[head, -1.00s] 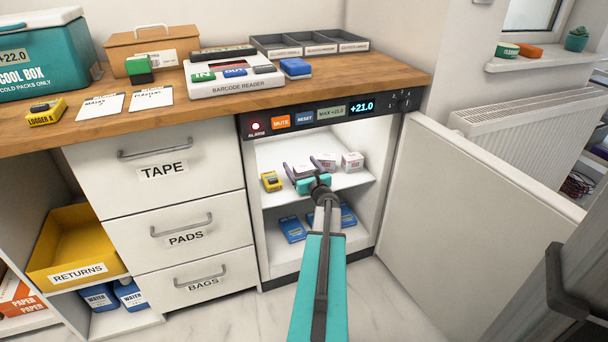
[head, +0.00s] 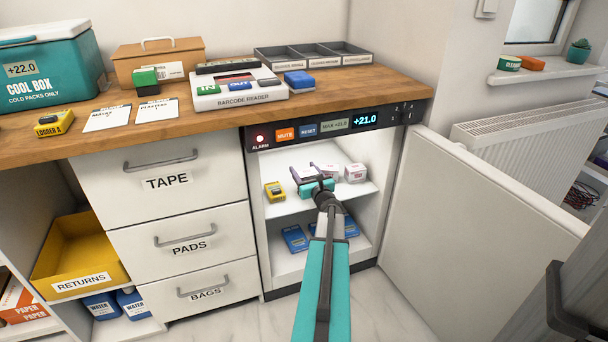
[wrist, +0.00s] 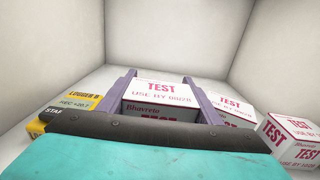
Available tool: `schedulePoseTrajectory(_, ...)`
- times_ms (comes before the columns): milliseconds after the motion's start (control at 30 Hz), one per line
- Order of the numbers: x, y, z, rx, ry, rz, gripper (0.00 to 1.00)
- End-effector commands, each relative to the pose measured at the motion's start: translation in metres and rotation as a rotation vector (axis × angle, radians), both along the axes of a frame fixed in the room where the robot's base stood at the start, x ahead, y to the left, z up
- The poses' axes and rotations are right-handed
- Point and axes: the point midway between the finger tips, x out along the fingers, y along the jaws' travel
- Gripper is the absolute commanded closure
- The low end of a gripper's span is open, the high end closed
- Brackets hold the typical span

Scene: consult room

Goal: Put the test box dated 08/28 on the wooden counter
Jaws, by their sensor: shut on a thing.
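My gripper (head: 309,182) reaches into the open lit cabinet, at its upper shelf. In the wrist view its two purple fingers (wrist: 160,98) are shut on a white test box (wrist: 160,91), one on each side. Its top reads TEST, USE BY, and a small date that looks like 08/28. Whether it is clear of the shelf I cannot tell. A second test box (wrist: 234,103) stands close at its right, and a third (wrist: 292,142) stands further right and nearer. The wooden counter (head: 400,88) is above the cabinet.
A yellow logger (head: 275,191) stands left of the gripper on the shelf. Blue packs (head: 294,238) lie below. The cabinet door (head: 470,215) stands open at right. The counter holds a barcode reader (head: 240,95), trays (head: 312,55), a blue box and cards; its front right is clear.

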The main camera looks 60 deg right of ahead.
Motion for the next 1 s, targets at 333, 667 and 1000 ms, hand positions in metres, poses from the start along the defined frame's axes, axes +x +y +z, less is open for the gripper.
schedulePoseTrajectory(333,-0.023,0.032,0.013,0.001,0.000,-0.002,0.70)
schedulePoseTrajectory(667,-0.050,0.069,0.018,0.001,-0.001,-0.001,0.70)
schedulePoseTrajectory(1000,-0.077,0.104,0.022,0.001,-0.001,-0.001,0.70)
